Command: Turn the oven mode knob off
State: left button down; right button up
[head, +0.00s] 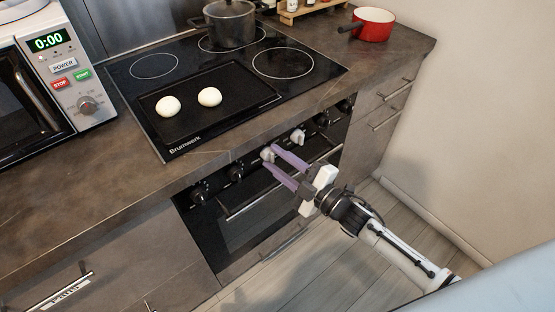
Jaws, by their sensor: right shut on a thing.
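The oven (250,215) is built in under the cooktop, with a row of knobs along its black front panel. Two of the knobs are pale. One pale knob (266,154) sits between the purple fingertips of my right gripper (270,158), which is shut on it. The other pale knob (298,136) is just to the right and free. The frame does not show which pale knob sets the oven mode, and the fingers partly cover the gripped knob's marking. My left gripper is not in view.
Black knobs (236,172) sit on the same panel. The oven handle (255,198) runs below my right fingers. Above are a cooktop (285,95) with two white round items, a dark pot (231,22), a red pan (373,23) and a microwave (62,75). A wall stands at right.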

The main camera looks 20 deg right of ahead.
jog(key=o, duration=1)
jog(key=shift+o, duration=0.2)
jog(key=v, duration=1)
jog(key=shift+s, duration=0.15)
jog(key=s+a+f+m+g+h, duration=0.2)
jog(key=s+f+m+g+h, duration=0.1)
jog(key=s+f+m, duration=0.4)
jog(key=s+a+f+m+g+h, duration=0.2)
jog(key=s+f+m+g, duration=0.2)
jog(key=s+f+m, duration=0.3)
jog(key=s+f, duration=0.1)
jog(key=s, duration=0.2)
jog(key=shift+a+f+m+h, duration=0.2)
jog(key=shift+a+m+h, duration=0.2)
